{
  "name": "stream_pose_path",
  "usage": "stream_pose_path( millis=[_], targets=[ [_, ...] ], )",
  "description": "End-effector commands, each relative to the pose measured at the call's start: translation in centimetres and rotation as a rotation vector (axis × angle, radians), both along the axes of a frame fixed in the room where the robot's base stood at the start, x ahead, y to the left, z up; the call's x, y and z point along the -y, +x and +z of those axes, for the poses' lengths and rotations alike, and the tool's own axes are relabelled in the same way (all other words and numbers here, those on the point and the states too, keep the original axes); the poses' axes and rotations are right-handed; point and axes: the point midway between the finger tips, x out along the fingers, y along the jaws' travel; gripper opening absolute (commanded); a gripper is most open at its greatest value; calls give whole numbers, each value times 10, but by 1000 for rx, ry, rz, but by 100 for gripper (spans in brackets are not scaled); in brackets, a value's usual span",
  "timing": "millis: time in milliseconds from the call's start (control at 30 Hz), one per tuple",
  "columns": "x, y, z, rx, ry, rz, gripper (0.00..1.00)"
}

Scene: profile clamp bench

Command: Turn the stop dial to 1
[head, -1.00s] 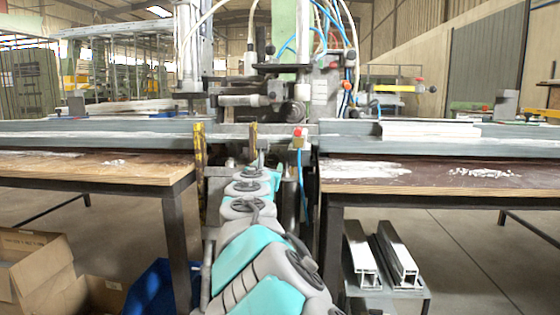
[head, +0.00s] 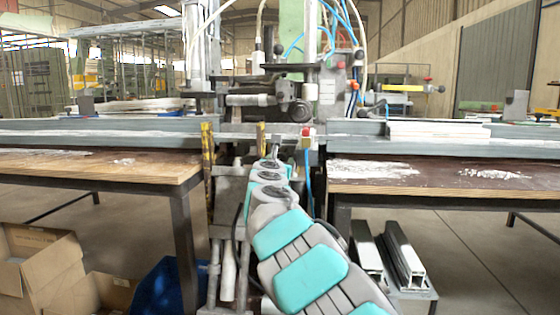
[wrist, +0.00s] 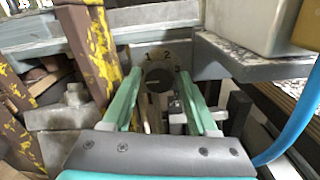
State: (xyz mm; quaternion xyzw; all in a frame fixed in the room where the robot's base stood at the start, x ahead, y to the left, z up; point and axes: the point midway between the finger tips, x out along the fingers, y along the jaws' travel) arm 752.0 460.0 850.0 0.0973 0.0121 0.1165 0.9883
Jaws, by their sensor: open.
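The stop dial (wrist: 159,80) shows in the middle of the wrist view, as a dark round part on a pale plate. The numbers 1, 2 and 3 run along its upper edge, from left to right. Which number the dial is set to I cannot tell. My gripper (wrist: 159,73) is open, with one green finger to the left of the dial and one to the right. Whether the fingers touch it I cannot tell. In the head view my arm reaches the front of the clamp machine (head: 300,100); the dial and fingertips cannot be made out there.
A worn yellow post (wrist: 95,45) stands close left of my gripper. A grey ledge (wrist: 255,66) and a blue hose (wrist: 295,125) are close on the right. Wooden benches (head: 130,172) flank the machine. Cardboard boxes (head: 40,262) and white profiles (head: 402,255) lie below.

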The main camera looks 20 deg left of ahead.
Motion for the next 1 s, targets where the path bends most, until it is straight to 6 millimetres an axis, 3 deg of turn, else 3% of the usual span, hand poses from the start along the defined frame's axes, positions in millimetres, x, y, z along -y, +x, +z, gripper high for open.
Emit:
stream_pose_path(
  millis=[200,700,1000],
  targets=[
    [0,0,0,0,0,1,57],
    [0,0,0,0,0,1,0],
    [0,0,0,-3,15,0,0]
  ],
)
